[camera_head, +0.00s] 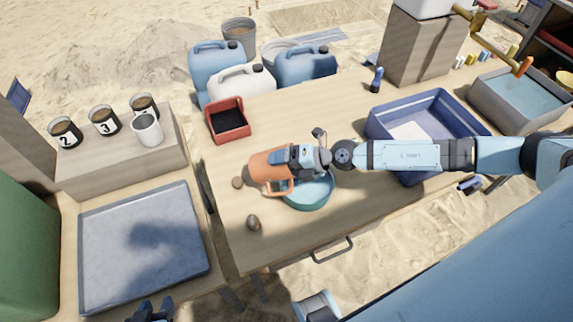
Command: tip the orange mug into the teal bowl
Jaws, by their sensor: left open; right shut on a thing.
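The orange mug (269,167) is held by my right gripper (298,159), which comes in from the right and is shut on it. The mug's handle points toward the front of the table. It looks tilted, but I cannot tell how far, and its inside is hidden. The teal bowl (312,199) stands on the wooden table just below and right of the mug. The mug and gripper cover part of the bowl's back and left rim. My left gripper (150,313) is open at the bottom edge, in front of the grey tray, away from the mug and only partly in view.
Two brown lumps (253,222) lie left of the bowl. A red box (228,121) with dark contents sits behind. A blue crate (440,104) stands right, under my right arm. Numbered cups (104,121) and a white mug (147,129) stand left, above a grey tray (105,262).

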